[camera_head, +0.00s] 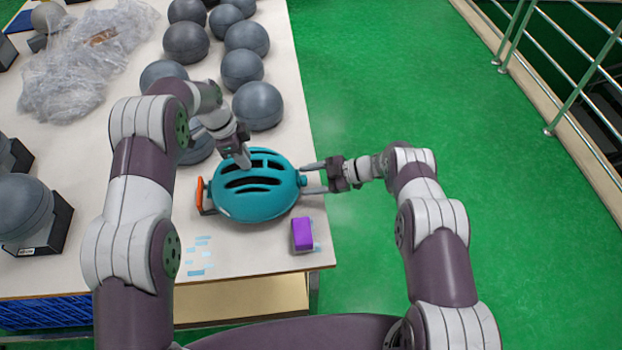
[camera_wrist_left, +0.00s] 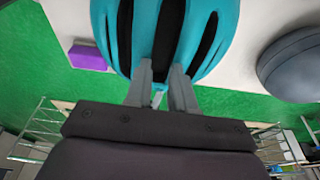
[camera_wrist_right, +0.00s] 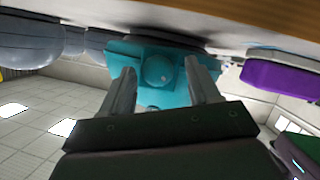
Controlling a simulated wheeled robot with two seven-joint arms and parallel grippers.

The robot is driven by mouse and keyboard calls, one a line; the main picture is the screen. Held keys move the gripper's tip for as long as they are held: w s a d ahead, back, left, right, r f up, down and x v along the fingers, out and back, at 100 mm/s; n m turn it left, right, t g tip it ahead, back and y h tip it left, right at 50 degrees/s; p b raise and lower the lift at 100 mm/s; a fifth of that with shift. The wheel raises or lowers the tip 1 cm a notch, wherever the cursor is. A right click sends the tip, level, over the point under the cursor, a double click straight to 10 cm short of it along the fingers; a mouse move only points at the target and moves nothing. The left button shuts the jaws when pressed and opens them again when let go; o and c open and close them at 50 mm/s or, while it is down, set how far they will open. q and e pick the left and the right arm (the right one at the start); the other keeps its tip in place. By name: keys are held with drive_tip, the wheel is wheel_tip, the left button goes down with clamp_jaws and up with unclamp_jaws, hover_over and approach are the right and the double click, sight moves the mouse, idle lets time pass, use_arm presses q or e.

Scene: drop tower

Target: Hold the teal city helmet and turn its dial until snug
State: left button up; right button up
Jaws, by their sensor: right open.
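The teal city helmet (camera_head: 255,188) sits dome up near the table's right edge, with dark vents on top. It fills the top of the left wrist view (camera_wrist_left: 205,40). My left gripper (camera_head: 243,160) comes down on its top; its narrowed fingers (camera_wrist_left: 162,75) are at the shell by a vent, their tips partly hidden. The round teal dial (camera_wrist_right: 158,70) protrudes from the helmet's right side in the head view (camera_head: 302,181). My right gripper (camera_head: 313,178) is open, with its fingers (camera_wrist_right: 162,80) on either side of the dial, without visible contact.
A purple box (camera_head: 302,234) stands at the table's front right corner. An orange item (camera_head: 201,194) is against the helmet's left side. Several grey head forms (camera_head: 258,105) stand behind, and clear plastic wrap (camera_head: 75,75) lies at the back left. Green floor is free to the right.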

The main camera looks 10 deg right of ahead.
drive_tip(key=shift+f, duration=0.1)
drive_tip(key=c, duration=1)
drive_tip(key=shift+c, duration=0.3)
drive_tip(key=shift+w+f+m+g, duration=0.1)
drive_tip(key=shift+w+m+g, duration=0.05)
drive_tip(key=shift+m+g, duration=1.45)
drive_tip(key=shift+m, duration=0.3)
drive_tip(key=o, duration=1.1)
drive_tip(key=shift+c, duration=0.2)
